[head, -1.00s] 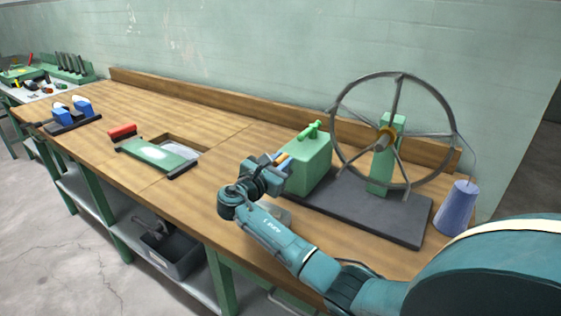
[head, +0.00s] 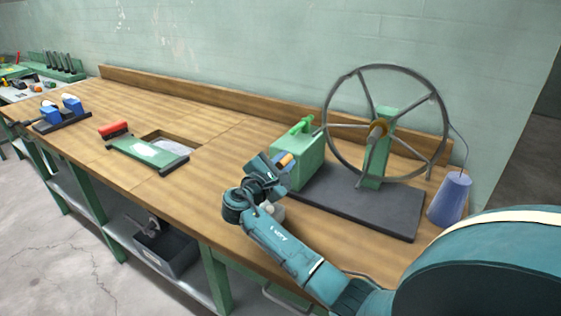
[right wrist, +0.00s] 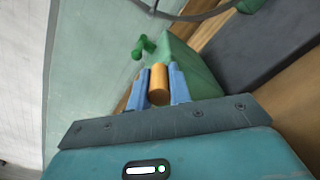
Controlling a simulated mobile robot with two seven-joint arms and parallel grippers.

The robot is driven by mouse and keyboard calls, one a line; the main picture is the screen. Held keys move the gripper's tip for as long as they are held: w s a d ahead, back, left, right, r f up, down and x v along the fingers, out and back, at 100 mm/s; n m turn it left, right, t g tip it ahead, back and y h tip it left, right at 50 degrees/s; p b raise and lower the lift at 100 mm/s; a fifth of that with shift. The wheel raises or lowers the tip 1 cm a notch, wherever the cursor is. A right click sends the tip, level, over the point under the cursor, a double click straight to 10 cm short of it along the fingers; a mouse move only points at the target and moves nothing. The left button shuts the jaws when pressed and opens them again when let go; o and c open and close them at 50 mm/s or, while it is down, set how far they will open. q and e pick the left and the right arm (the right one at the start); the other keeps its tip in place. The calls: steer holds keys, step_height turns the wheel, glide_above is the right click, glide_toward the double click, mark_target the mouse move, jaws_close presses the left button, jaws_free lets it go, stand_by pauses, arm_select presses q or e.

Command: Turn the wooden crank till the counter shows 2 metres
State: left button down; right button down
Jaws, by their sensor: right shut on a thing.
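The wooden crank handle (head: 287,160) sticks out of the front of the green box (head: 309,163). It also shows in the right wrist view (right wrist: 158,86), between two blue fingers. My right gripper (head: 280,163) is shut on this handle. The large grey spoked wheel (head: 390,67) stands on a green post (head: 374,167) behind and right of the box. No counter face or reading can be made out in either view. My left gripper is out of view.
A dark base plate (head: 362,207) carries the box and wheel. A blue-violet cone (head: 450,199) stands to its right, a thin wire above it. A green tool with a red handle (head: 113,130) lies by a bench opening. The middle of the wooden bench (head: 225,150) is clear.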

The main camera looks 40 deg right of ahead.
steer(key=shift+s+f+m, duration=0.1)
steer(key=shift+s+m, duration=0.05)
steer(key=shift+m, duration=0.25)
steer(key=c, duration=1.3)
jaws_free()
steer(key=b+v, duration=0.2)
steer(key=v, duration=1.1)
